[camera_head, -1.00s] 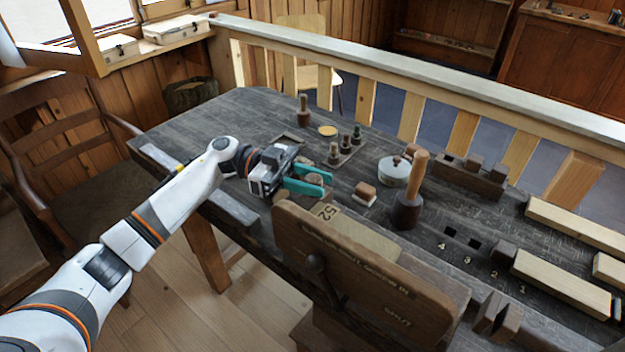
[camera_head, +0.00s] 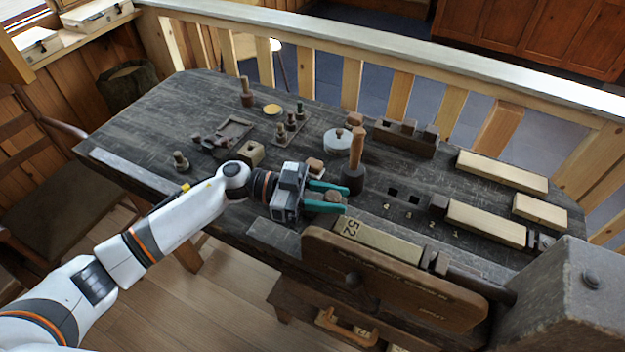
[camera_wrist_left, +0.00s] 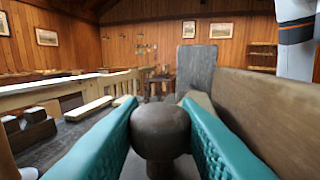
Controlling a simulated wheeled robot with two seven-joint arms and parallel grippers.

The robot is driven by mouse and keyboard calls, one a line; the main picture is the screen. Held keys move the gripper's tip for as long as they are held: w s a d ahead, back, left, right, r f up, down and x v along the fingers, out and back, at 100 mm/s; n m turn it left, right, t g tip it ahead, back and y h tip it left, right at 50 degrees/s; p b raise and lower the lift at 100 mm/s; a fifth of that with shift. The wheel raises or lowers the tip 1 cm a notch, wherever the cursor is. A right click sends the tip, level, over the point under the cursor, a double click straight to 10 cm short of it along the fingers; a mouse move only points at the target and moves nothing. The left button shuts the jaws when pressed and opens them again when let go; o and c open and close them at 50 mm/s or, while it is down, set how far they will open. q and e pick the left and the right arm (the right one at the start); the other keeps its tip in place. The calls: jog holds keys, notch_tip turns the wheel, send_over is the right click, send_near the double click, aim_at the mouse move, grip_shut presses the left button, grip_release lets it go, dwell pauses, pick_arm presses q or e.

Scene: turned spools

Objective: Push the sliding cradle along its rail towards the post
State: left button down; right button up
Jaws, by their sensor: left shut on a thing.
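The sliding cradle, a brown lettered board (camera_head: 385,280) with a pale block marked 52 (camera_head: 380,240) behind it, lies along the bench's near edge. My left gripper (camera_head: 336,195) is at its left end, teal fingers shut on a round dark brown knob (camera_head: 333,196). In the left wrist view the knob (camera_wrist_left: 160,130) sits between both fingers, with the board (camera_wrist_left: 270,110) to the right. The grey post (camera_head: 565,300) stands at lower right; a grey upright (camera_wrist_left: 197,75) shows ahead in the wrist view. The rail is largely hidden. My right gripper is out of view.
A mallet (camera_head: 353,178) stands just behind my gripper, with a round lidded pot (camera_head: 337,142) farther back. Pale beams (camera_head: 485,222) lie on the right. A railing (camera_head: 350,45) runs behind.

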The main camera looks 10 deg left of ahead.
pick_arm(q)
jog(key=shift+s+d, duration=0.15)
jog(key=shift+d, duration=0.2)
jog(key=c, duration=1.1)
grip_release()
jog(key=shift+a, duration=0.1)
jog(key=shift+a+f, duration=0.1)
jog(key=shift+a, duration=0.3)
jog(key=w+a+b, duration=0.1)
jog(key=a+b, duration=0.2)
jog(key=a, duration=0.8)
